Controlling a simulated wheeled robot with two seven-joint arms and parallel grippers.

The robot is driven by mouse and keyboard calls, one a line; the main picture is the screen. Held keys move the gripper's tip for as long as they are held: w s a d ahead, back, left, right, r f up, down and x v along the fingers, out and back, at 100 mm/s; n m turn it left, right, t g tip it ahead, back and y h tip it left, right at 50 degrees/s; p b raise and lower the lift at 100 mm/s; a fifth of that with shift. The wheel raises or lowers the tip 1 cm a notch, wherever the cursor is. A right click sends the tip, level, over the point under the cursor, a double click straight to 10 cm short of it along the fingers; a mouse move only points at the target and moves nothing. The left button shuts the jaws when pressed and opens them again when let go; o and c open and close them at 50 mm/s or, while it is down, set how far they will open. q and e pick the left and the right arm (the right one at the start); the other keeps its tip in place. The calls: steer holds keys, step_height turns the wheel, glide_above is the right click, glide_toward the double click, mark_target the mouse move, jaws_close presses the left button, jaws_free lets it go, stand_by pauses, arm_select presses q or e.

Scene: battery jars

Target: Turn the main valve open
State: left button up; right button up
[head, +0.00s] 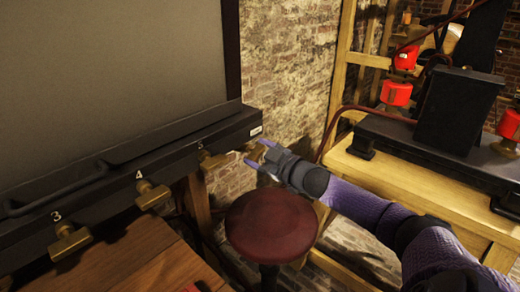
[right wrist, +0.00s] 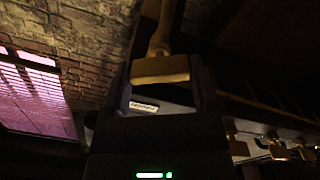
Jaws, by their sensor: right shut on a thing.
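The main valve (right wrist: 160,70) has a brass T-shaped handle on a short stem. In the right wrist view its crossbar lies between the two fingers of my right gripper (right wrist: 163,85). In the head view my right gripper (head: 258,154) reaches in from the right to the right end of the dark ledge, below a small white label (head: 255,131), and is shut on this handle. The fingers and the dim light partly hide the handle there. My left gripper is in neither view.
More brass valves (head: 152,194) line the ledge (head: 110,165) to the left, with numbers above them. A round red stool (head: 270,224) stands below my right gripper. A wooden bench (head: 405,184) with black equipment and red jars (head: 396,93) is at right.

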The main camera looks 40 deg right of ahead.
steer(key=n, duration=0.3)
steer(key=shift+p, duration=0.3)
steer(key=n, duration=0.2)
steer(key=shift+a+n, duration=0.1)
steer(key=shift+n, duration=0.2)
steer(key=n, duration=0.2)
steer(key=shift+f+n, duration=0.15)
steer(key=shift+n, duration=1.95)
steer(key=o, duration=1.1)
